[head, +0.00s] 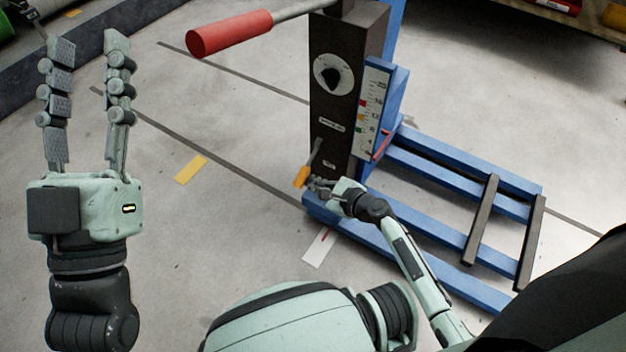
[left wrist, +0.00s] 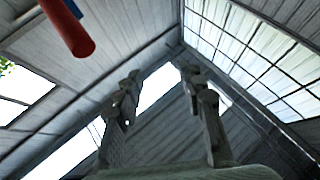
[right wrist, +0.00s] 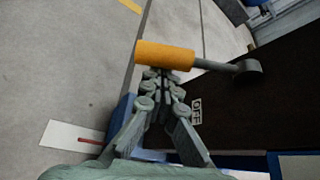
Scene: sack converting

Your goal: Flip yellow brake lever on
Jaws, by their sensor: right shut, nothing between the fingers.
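The brake lever has a yellow-orange grip (head: 301,177) on a grey metal arm, low on the dark column (head: 345,100) of the blue stand. In the head view the grip hangs down and to the left from its pivot. In the right wrist view the grip (right wrist: 165,56) lies just past my fingertips, with an OFF label (right wrist: 196,111) beside it. My right gripper (head: 314,184) is shut and empty, its tips (right wrist: 160,76) at or very close to the grip; contact is unclear. My left gripper (head: 88,45) is raised and open, with nothing between its fingers; it also shows in the left wrist view (left wrist: 160,80).
A long red-handled lever (head: 230,33) sticks out left from the column top. A dial (head: 331,76) and a coloured scale (head: 374,110) are on the column. Blue base rails (head: 440,190) with dark crossbars extend right.

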